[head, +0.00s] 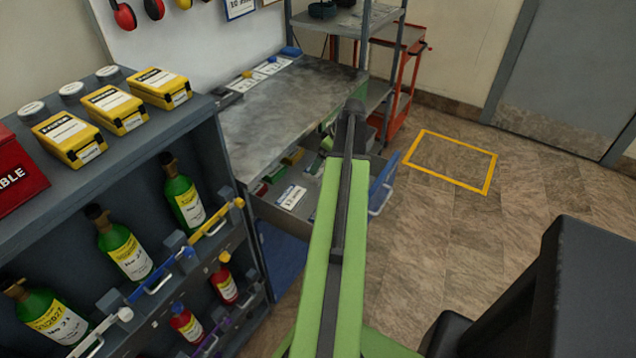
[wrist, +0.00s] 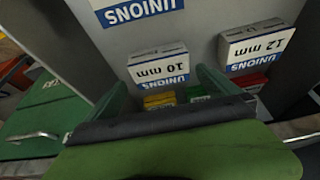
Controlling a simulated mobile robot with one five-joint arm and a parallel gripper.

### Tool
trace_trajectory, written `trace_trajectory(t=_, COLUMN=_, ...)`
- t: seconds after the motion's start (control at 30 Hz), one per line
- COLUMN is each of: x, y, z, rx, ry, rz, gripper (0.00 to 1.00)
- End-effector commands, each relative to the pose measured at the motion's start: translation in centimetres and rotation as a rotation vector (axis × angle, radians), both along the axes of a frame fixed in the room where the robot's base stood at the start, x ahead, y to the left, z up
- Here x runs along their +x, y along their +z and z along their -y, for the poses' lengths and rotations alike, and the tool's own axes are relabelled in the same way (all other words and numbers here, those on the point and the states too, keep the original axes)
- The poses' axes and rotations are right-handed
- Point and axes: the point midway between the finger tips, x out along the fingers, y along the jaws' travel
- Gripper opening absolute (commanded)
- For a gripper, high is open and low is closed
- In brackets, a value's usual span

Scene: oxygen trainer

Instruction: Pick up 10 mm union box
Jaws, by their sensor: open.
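The 10 mm union box (wrist: 158,68) is white with a blue UNIONS band and reads upside down in the wrist view. It lies in a grey drawer (wrist: 205,20). My gripper (wrist: 165,86) is open, with one green finger to each side of the box's near end. I cannot tell whether either finger touches it. Yellow and green pieces show just below the box, between the fingers.
A 12 mm union box (wrist: 257,42) lies right of the target, near the right finger. Another unions box (wrist: 135,8) lies beyond. The workbench top (head: 285,110) stands above the drawer.

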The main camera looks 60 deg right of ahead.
Motion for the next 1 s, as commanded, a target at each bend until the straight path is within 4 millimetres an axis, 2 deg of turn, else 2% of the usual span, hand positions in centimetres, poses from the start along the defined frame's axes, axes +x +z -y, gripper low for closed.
trace_trajectory(t=0.03, x=0.2, y=-0.7, z=0.0, rx=0.0, ry=0.0, rz=0.0, gripper=1.0)
trace_trajectory(t=0.17, x=0.2, y=-0.5, z=0.0, rx=0.0, ry=-0.001, rz=0.0, gripper=1.0)
trace_trajectory(t=0.23, x=0.4, y=-1.1, z=0.0, rx=0.0, ry=-0.001, rz=0.0, gripper=1.0)
trace_trajectory(t=0.5, x=2.2, y=-5.3, z=0.1, rx=0.0, ry=0.0, rz=-0.001, gripper=1.0)
trace_trajectory(t=0.77, x=2.4, y=-5.0, z=0.0, rx=0.0, ry=-0.002, rz=0.0, gripper=1.0)
trace_trajectory(t=1.0, x=2.4, y=-5.0, z=0.1, rx=0.0, ry=-0.002, rz=0.0, gripper=0.69)
